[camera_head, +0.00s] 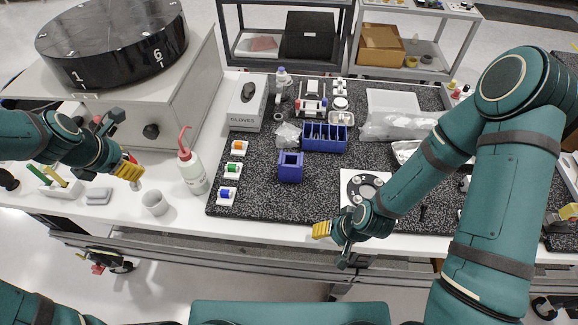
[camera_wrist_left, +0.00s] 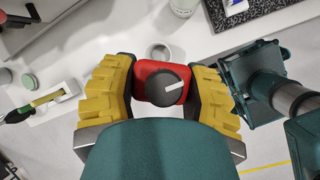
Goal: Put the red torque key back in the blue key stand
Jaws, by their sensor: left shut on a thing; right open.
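The red torque key (camera_wrist_left: 147,69) with a dark round knob sits between the yellow fingers of my left gripper (camera_wrist_left: 160,92), which is shut on it. In the head view my left gripper (camera_head: 130,170) is at the left, above the white bench near a white cup; the key's red body is mostly hidden there. The blue key stand (camera_head: 290,175), a block with a square opening on top, stands on the dark speckled mat, well to the right of my left gripper. My right gripper (camera_head: 323,230) is open and empty near the bench's front edge.
A wash bottle (camera_head: 193,175) with a red nozzle and the white cup (camera_head: 154,203) stand between my left gripper and the mat. Small coloured spool holders (camera_head: 227,195) line the mat's left edge. A blue compartment rack (camera_head: 325,143) stands behind the stand.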

